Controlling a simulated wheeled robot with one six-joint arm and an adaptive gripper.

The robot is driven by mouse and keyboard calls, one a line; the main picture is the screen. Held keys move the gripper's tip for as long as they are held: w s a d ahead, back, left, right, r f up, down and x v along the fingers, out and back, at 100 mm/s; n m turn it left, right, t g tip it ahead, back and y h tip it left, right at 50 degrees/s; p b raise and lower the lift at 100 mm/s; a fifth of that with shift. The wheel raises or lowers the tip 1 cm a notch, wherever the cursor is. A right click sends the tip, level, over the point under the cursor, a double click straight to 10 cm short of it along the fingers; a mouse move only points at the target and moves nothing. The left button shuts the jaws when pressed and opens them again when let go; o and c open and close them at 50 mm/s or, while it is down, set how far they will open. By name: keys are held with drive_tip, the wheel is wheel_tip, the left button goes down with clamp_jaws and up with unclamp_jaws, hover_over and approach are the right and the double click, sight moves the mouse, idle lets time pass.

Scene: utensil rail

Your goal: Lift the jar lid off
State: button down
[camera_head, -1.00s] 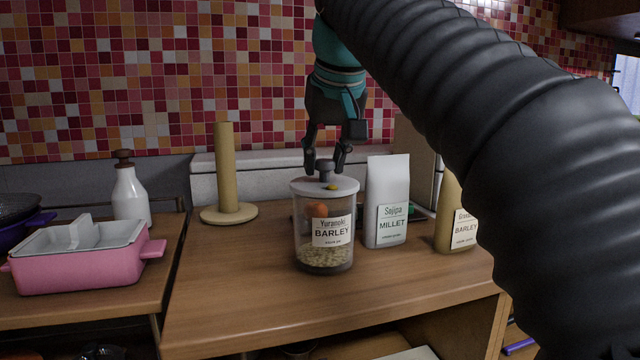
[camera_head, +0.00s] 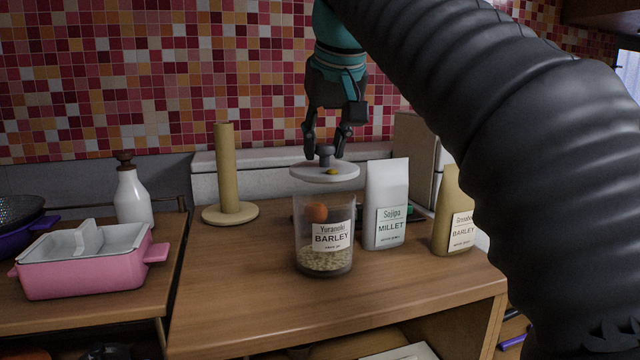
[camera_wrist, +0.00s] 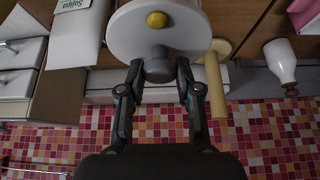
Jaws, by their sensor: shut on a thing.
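The clear jar (camera_head: 324,238) stands upright on the wooden counter, with a barley label and grains in its bottom. Its round pale lid (camera_head: 324,172) has a grey knob and a small yellow piece on top. The lid is raised a little above the jar's rim and looks roughly level. My gripper (camera_head: 326,154) points down and is shut on the lid's knob. In the wrist view my gripper (camera_wrist: 158,72) has its fingers on either side of the knob, and the lid (camera_wrist: 150,32) hides the jar; the yellow piece (camera_wrist: 157,19) shows on it.
A white millet bag (camera_head: 386,205) stands close right of the jar, and a tan barley bag (camera_head: 455,212) farther right. A wooden towel holder (camera_head: 227,175) stands behind left. A pink dish (camera_head: 85,270) and white bottle (camera_head: 132,196) are on the left counter.

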drive_tip(key=shift+r, duration=1.5)
